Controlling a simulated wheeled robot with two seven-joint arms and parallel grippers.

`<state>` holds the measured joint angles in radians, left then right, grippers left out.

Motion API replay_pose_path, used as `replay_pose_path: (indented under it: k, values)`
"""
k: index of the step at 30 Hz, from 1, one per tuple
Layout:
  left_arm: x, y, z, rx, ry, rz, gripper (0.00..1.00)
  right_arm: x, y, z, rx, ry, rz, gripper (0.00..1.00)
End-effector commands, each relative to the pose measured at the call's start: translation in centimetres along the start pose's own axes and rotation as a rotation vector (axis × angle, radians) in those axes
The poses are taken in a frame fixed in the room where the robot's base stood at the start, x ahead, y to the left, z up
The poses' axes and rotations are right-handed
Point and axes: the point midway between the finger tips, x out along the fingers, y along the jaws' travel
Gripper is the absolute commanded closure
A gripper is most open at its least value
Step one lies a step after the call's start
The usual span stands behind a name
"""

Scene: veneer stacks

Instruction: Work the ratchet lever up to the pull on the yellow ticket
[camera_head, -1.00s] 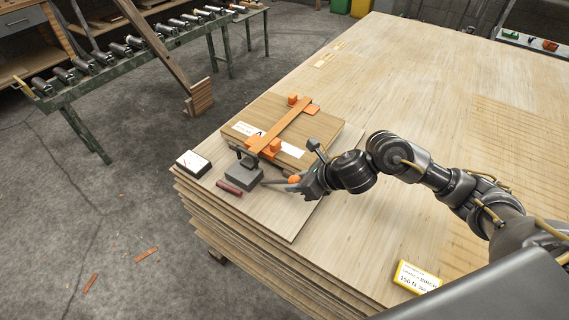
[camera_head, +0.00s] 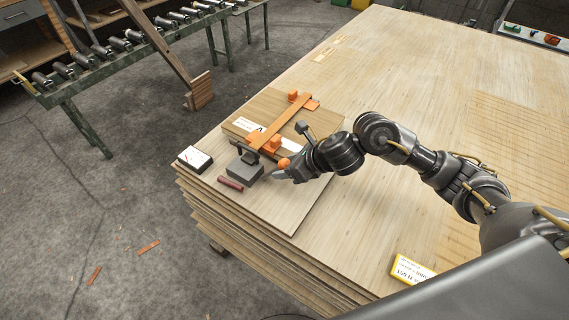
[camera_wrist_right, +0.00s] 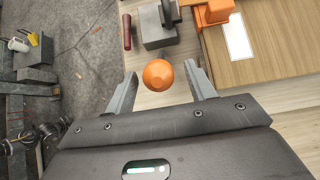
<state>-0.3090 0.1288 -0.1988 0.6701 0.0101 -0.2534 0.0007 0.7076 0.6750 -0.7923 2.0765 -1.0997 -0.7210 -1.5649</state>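A round orange knob (camera_head: 284,162), probably the lever's end, sits between the fingertips of my right gripper (camera_head: 279,169). In the right wrist view the knob (camera_wrist_right: 158,74) has a gap to each finger, and the gripper is open around it. The lever's shaft is hidden. An orange strap (camera_head: 283,122) with orange end blocks lies across a wooden board stack (camera_head: 325,126). The yellow-edged ticket (camera_head: 411,271) lies near the front edge, with print that seems to read 150 N. A small white-faced box (camera_head: 195,159) with a red mark stands at the left corner. My left gripper is out of view.
A grey block (camera_head: 245,172) with a dark piece on top stands beside the knob. A dark red cylinder (camera_head: 230,184) lies near the edge. A roller conveyor (camera_head: 125,55) stands at left.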

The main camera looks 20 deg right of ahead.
Motion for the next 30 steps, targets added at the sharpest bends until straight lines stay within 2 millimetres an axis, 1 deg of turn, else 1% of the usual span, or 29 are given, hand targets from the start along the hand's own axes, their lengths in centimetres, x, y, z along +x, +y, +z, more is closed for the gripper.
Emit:
replay_pose_path:
  k: [5, 8, 12, 24, 30]
  values:
    - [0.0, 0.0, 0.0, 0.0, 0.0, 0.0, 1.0, 0.0, 0.0, -0.1, 0.0, 0.001, 0.0, 0.45]
    - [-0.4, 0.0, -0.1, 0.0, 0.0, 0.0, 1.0, -0.6, 0.0, 0.1, -0.001, 0.001, 0.0, 0.45]
    - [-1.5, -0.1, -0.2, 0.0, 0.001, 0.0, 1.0, -2.1, 0.0, 0.2, -0.002, 0.002, 0.0, 0.45]
    - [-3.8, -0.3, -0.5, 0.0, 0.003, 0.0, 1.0, -6.2, 0.0, 0.1, -0.001, 0.003, -0.001, 0.45]
    - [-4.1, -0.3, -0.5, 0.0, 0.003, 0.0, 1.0, -7.0, 0.0, 0.0, -0.001, 0.002, 0.001, 0.45]
